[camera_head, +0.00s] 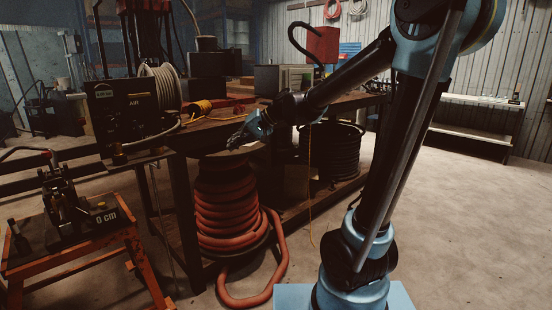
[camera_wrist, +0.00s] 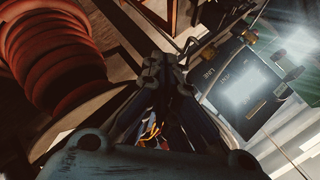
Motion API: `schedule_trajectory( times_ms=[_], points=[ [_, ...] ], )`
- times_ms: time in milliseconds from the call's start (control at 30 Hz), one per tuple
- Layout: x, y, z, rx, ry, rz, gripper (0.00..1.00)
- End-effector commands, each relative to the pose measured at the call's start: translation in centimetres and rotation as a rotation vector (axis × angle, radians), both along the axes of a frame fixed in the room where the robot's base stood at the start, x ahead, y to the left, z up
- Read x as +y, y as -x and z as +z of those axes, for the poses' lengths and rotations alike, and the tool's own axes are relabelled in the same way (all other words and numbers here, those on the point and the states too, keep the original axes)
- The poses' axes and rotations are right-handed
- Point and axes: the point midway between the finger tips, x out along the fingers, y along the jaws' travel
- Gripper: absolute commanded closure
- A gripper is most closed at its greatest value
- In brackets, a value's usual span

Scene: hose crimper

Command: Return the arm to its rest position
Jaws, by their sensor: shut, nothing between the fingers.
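My arm reaches from its base at the lower right of the head view, up and then out to the left. My gripper (camera_head: 238,139) is at its end, in front of the workbench edge and just above the orange hose coil. In the wrist view my gripper (camera_wrist: 168,62) points away from the camera with its dark fingers together and nothing between them. The orange hose coil (camera_head: 225,205) stands on the floor under it and shows at the left of the wrist view (camera_wrist: 62,50).
The workbench (camera_head: 185,190) holds a box marked AIR (camera_head: 124,112) and a hose reel (camera_head: 160,85). An orange stand (camera_head: 75,262) with a crimper marked 0 cm (camera_head: 75,210) is at left. The floor at right is clear.

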Motion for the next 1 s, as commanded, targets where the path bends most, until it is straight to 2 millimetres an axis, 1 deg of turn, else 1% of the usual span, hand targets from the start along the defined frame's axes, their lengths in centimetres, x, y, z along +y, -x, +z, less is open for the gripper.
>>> schedule_trajectory(
  times_ms=[33,100,367,400,600,800,900,1000],
  points=[
    [-1.9,0.9,-0.7,-0.005,0.037,-0.012,1.0],
    [-4.3,2.1,-1.7,-0.011,0.091,-0.024,1.0],
    [-13.1,7.0,-5.9,-0.016,0.294,-0.075,1.0],
    [-14.4,7.8,-6.6,-0.015,0.326,-0.084,1.0],
    [-20.8,12.0,-10.2,0.002,0.484,-0.131,1.0],
    [-26.6,16.5,-14.0,0.033,0.641,-0.18,1.0],
    [-29.3,18.7,-15.8,0.053,0.717,-0.205,1.0],
    [-31.4,20.6,-17.4,0.073,0.781,-0.226,1.0]
  ],
)
